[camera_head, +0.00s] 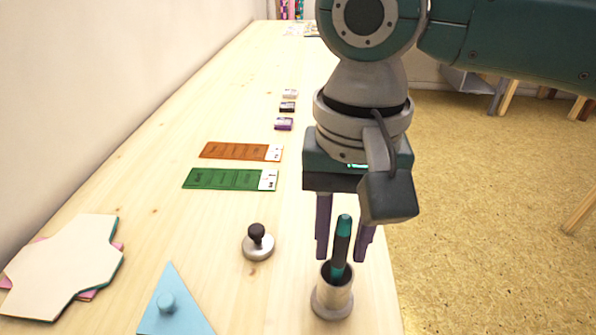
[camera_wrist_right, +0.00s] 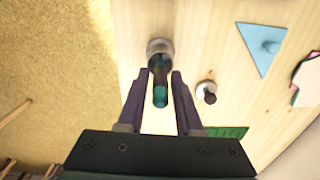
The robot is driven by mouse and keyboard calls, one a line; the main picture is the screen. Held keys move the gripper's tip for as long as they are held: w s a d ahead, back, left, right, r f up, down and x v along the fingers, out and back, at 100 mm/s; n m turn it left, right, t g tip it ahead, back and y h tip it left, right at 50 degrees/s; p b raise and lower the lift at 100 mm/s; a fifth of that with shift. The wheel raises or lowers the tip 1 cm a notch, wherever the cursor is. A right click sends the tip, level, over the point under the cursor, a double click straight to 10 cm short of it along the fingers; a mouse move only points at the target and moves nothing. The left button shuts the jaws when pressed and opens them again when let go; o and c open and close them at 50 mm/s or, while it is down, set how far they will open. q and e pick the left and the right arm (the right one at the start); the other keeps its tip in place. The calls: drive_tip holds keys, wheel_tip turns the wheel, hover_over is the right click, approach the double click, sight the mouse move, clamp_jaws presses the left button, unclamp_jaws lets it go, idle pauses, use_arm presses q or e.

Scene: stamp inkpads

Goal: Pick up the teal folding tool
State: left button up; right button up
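The teal folding tool (camera_head: 341,247) is a slim dark stick with teal ends. In the right wrist view the tool (camera_wrist_right: 160,85) shows between the open fingers (camera_wrist_right: 163,75), with clear gaps to both. It does not look gripped. My left gripper is not in view.
A round metal weight with a dark knob (camera_head: 257,243) stands left of the cup. A blue triangle with a knob (camera_head: 168,303) and cream card shapes (camera_head: 65,268) lie farther left. Green (camera_head: 225,179) and orange (camera_head: 235,151) strips and small inkpads (camera_head: 284,124) lie behind.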

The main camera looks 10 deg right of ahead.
clamp_jaws()
idle(0.4)
